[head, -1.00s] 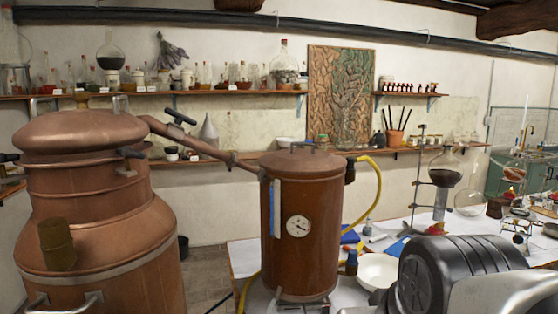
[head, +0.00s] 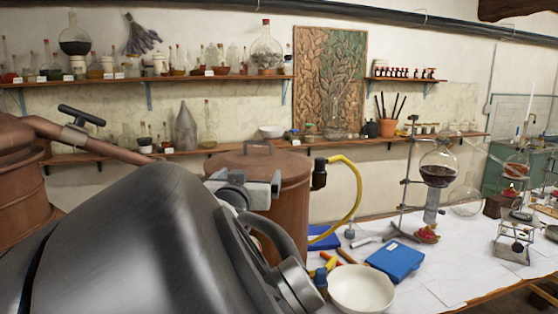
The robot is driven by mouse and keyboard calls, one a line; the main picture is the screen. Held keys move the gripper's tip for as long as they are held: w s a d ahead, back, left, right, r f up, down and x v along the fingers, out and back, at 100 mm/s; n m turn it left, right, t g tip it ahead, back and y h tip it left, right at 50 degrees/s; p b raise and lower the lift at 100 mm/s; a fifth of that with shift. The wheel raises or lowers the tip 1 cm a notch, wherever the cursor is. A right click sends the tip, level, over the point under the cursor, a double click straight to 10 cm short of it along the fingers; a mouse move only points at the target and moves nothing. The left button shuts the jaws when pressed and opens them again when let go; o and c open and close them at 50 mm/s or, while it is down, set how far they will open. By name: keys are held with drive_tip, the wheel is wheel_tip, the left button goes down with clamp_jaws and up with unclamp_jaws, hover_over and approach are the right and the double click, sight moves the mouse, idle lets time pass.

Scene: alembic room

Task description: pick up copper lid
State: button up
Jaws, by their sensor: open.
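The copper lid (head: 288,162) sits on top of the copper cylindrical vessel (head: 292,215), with a small raised handle (head: 258,148) at its centre. My gripper (head: 250,186) is open, in front of the vessel's upper part and just below the lid handle in the picture. It overlaps the near left edge of the lid, and I cannot tell whether it touches it. My dark arm covers the lower left and hides most of the vessel's front, including its gauge. No object shows between the jaws.
A large copper still (head: 20,185) stands at left, its pipe (head: 90,140) running toward the vessel. A yellow hose (head: 357,190) curves beside the vessel's right. A white bowl (head: 361,289), blue box (head: 395,261) and glassware stand on the table (head: 450,275). Shelves line the wall.

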drive_tip(key=w+a+r, duration=0.1)
drive_tip(key=r, duration=0.1)
approach(257, 157)
drive_tip(key=shift+t, duration=0.3)
drive_tip(key=w, duration=0.1)
drive_tip(key=w+r, duration=0.1)
drive_tip(key=w, duration=0.1)
drive_tip(key=shift+w+d+r, duration=0.15)
drive_tip(key=shift+w+r, duration=0.15)
drive_tip(key=shift+w, duration=0.05)
drive_tip(key=shift+w+d+p, duration=0.15)
drive_tip(key=shift+w+p, duration=0.2)
drive_tip(key=shift+w, duration=2.75)
drive_tip(key=shift+c, duration=0.4)
drive_tip(key=c, duration=1.4)
drive_tip(key=shift+r, duration=0.1)
drive_tip(key=shift+c, duration=0.8)
wheel_tip(257, 157, up, 10)
drive_tip(key=p, duration=0.2)
